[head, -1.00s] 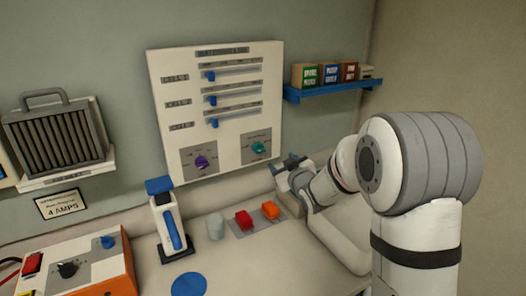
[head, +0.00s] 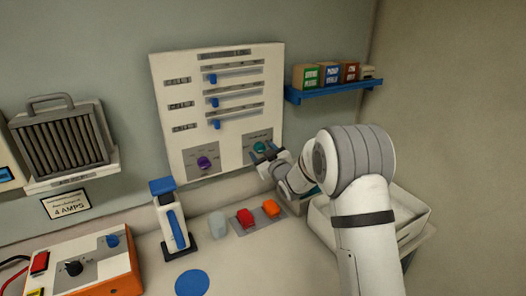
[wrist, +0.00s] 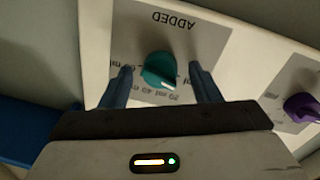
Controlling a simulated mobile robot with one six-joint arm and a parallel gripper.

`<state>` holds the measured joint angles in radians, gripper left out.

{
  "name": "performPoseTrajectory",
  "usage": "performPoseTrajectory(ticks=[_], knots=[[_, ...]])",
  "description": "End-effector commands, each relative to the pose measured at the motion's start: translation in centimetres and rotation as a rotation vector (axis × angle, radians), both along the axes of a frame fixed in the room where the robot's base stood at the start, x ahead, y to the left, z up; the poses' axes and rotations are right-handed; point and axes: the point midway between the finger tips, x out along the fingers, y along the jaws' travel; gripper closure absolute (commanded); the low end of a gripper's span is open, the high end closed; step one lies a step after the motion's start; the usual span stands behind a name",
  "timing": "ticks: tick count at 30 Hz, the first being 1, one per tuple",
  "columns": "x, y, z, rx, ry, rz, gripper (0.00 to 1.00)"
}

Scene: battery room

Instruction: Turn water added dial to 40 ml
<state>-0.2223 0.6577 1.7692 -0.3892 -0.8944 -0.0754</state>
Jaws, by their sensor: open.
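The teal dial (head: 260,147) sits on a grey plate at the lower right of the white wall panel (head: 212,60). The wrist view shows this dial (wrist: 158,70) upside down, with the word "ADDED" and ml marks around it, partly covered. The exact setting cannot be read. My gripper (head: 267,154) is at the panel's lower right, in front of the dial. In the wrist view my gripper (wrist: 158,82) is open, with one finger on each side of the dial and gaps between them and it.
A purple dial (head: 204,163) is left of the teal one, and it also shows in the wrist view (wrist: 302,107). Sliders with blue knobs are above. A blue shelf (head: 335,91) with small boxes is at the right. A white tray (head: 405,235) stands below, behind my arm.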

Motion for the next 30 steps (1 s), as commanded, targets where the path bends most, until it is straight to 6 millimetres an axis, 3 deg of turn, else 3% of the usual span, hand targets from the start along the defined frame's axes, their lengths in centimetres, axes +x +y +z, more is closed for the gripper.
performPoseTrajectory(ticks=[5,20,30], knots=[[-0.03,0.01,-0.01,0.000,0.000,0.000,0.45],[-0.06,0.07,0.00,0.000,0.000,0.001,0.86],[-0.09,0.12,-0.09,0.039,0.024,0.002,0.87]])
